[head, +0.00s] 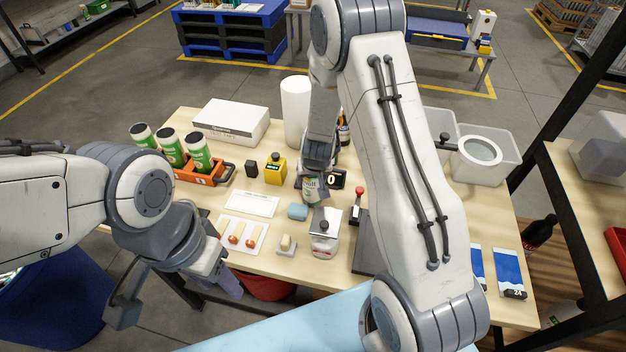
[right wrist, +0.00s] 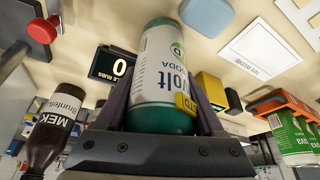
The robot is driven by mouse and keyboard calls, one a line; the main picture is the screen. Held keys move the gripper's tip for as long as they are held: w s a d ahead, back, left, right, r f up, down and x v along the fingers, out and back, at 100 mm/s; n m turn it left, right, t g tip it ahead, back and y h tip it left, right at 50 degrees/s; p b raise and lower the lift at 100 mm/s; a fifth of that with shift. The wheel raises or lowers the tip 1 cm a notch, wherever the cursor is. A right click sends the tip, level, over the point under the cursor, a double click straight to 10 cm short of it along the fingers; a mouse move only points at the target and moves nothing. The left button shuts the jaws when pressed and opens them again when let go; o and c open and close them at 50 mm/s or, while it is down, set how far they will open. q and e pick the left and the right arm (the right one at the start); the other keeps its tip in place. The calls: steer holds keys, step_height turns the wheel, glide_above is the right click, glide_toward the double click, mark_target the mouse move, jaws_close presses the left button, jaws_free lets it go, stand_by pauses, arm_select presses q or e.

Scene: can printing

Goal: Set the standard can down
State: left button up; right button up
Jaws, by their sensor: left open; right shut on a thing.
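A white and green soda can (head: 311,188) is held in my right gripper (head: 316,172) above or on the middle of the table. In the right wrist view the can (right wrist: 160,65) sits between both fingers, its "volt soda" label visible. I cannot tell whether its base touches the table. My left gripper (head: 176,297) is open and empty, low in front of the table's left edge. A white card (head: 250,204) with small print lies flat left of the held can, nothing on it. My right forearm hides part of the table.
An orange tray (head: 207,174) with green-labelled cans stands at the left. A dark MEK bottle (right wrist: 50,130) is near the can.

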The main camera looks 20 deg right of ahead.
steer(key=shift+f, duration=0.1)
steer(key=shift+f, duration=0.15)
steer(key=o, duration=1.3)
